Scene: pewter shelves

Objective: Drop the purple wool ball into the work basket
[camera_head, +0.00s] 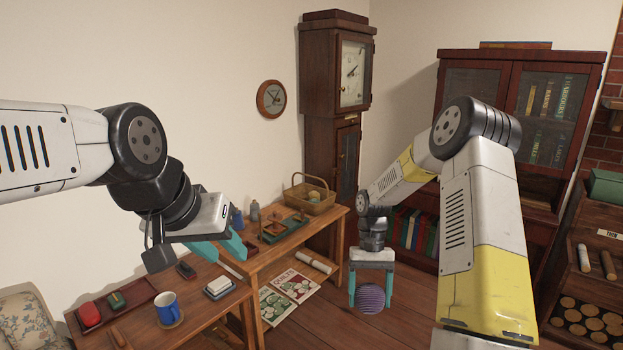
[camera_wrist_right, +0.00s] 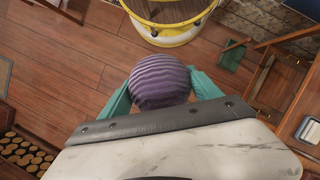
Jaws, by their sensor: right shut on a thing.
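The purple striped wool ball (camera_head: 371,298) is held between the teal fingers of my right gripper (camera_head: 371,290), which points down with the wood floor behind it. In the right wrist view the ball (camera_wrist_right: 160,80) sits between both fingers (camera_wrist_right: 160,92). The wicker work basket (camera_head: 297,203), with a raised handle, stands at the far end of the back table; a pale yellowish round thing shows inside. The ball is apart from the basket, lower and to its right in the head view. My left gripper (camera_head: 236,250) hangs over the near table, seen from the side; its finger gap is unclear.
The back table (camera_head: 262,258) also carries a tray and small bottles. The near table (camera_head: 205,318) holds a blue mug (camera_head: 167,307), a red item and a tray. A tall clock (camera_head: 335,90) stands behind the basket. Printed sheets (camera_head: 290,287) lie below the back table.

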